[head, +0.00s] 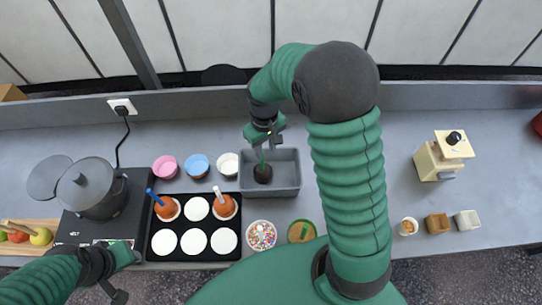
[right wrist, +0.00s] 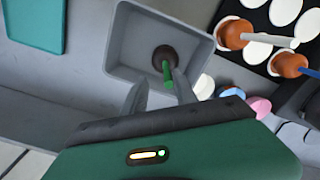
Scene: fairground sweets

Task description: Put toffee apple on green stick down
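The toffee apple on the green stick (head: 263,174) has a dark coating and stands stick up in a grey tray (head: 292,190). In the right wrist view the dark apple (right wrist: 165,56) sits inside the grey tray (right wrist: 128,50), its green stick pointing toward my gripper. My right gripper (head: 268,143) is above the tray at the stick's upper end. In the right wrist view its fingers (right wrist: 160,92) are apart, with the stick close to the right finger and not clasped. My left gripper (head: 135,257) is low at the left; its fingers are too small to read.
A black tray (head: 208,254) holds white rounds and two orange-brown apples, on a blue stick (head: 165,208) and a white stick (head: 225,206). Three small cups (head: 198,166) stand behind it. Sprinkles (head: 261,235) and a green-brown bowl (head: 301,231) are in front. A pot (head: 91,188) stands left.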

